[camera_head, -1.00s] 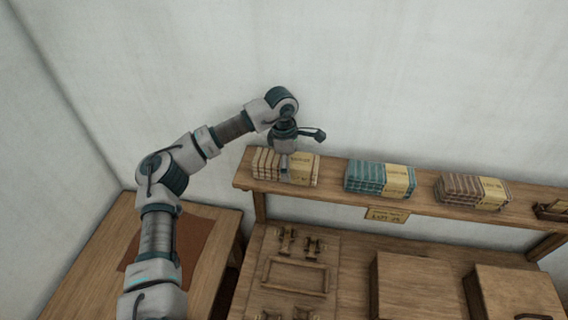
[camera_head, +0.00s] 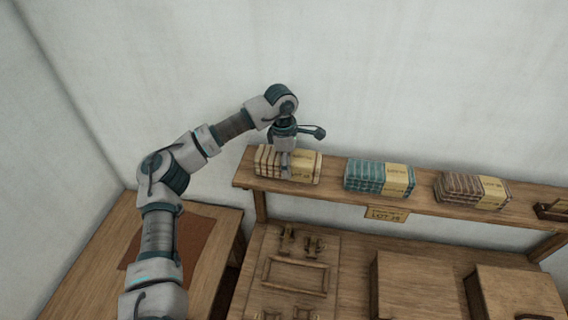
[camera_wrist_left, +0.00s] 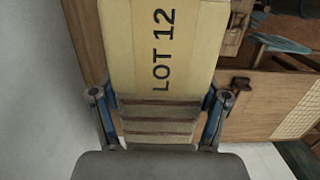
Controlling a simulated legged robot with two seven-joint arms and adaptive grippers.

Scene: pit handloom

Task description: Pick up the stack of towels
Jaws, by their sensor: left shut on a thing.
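Three towel stacks with yellow paper bands are in a row on a wooden shelf (camera_head: 332,187) in the head view. The left one is a cream stack with brown stripes (camera_head: 303,168), the middle one is teal (camera_head: 368,178), the right one is brown (camera_head: 462,188). My left gripper (camera_head: 286,170) points down at the cream stack and is shut on it. In the left wrist view the fingers (camera_wrist_left: 158,118) sit on both sides of the striped towels (camera_wrist_left: 158,132), below a band reading LOT 12 (camera_wrist_left: 163,50). My right gripper is not in view.
A plain wall stands behind the shelf. A lot label (camera_head: 387,214) hangs from the shelf front. Below are a wooden panel with fittings (camera_head: 296,275) and wooden boxes (camera_head: 412,285). A wooden table with a brown mat (camera_head: 196,238) is at the left.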

